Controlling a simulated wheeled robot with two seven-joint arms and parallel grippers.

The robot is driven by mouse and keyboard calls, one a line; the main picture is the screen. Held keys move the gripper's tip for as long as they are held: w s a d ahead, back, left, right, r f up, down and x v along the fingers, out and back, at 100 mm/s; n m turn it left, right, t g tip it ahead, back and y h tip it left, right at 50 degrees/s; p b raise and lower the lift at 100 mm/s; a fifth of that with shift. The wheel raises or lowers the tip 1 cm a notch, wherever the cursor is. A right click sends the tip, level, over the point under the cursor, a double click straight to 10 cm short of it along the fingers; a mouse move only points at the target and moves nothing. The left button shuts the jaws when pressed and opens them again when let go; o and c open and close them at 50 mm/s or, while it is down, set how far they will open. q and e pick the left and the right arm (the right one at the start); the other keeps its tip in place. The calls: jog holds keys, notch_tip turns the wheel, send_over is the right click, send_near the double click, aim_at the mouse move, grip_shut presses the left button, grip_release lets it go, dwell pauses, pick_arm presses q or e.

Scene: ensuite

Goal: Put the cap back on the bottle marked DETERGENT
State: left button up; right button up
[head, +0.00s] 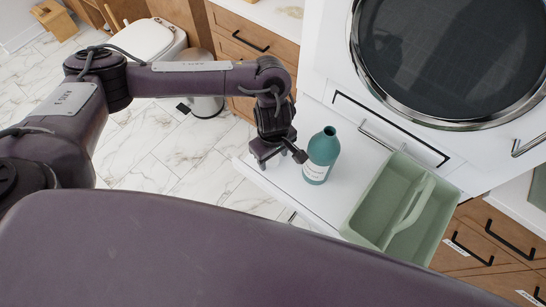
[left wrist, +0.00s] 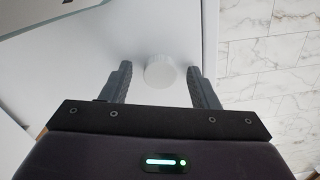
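A teal bottle (head: 322,157) stands upright on a white pull-out shelf (head: 295,193), its neck bare with a dark opening on top. It has a pale label whose writing is too small to read. A round white cap (left wrist: 160,72) sits on the white surface in the left wrist view, between the fingertips of my left gripper (left wrist: 158,70). Those fingers are apart, with a gap on each side of the cap. In the head view my left gripper (head: 281,160) points down just left of the bottle; the cap is not discernible there. My right gripper is out of view.
A green caddy (head: 364,219) with a handle stands right of the bottle on the shelf. A white machine with a round dark door (head: 450,50) rises behind. Wooden drawers (head: 490,232) are at right. The shelf's left edge drops to the marble-tiled floor (head: 150,140).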

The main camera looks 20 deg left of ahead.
aim_at(273, 159)
pick_arm(q)
jog(key=c, duration=0.9)
jog(key=shift+c, duration=0.2)
jog(key=shift+r, duration=0.55)
notch_tip(273, 159, up, 19)
jog(key=w+a+f+b, duration=0.2)
jog(key=a+b, duration=0.1)
jog(key=a, duration=0.4)
jog(key=shift+w+a+f+m+b, duration=0.15)
jog(key=shift+w+a+m+b, duration=0.1)
jog(key=shift+m+b, duration=0.1)
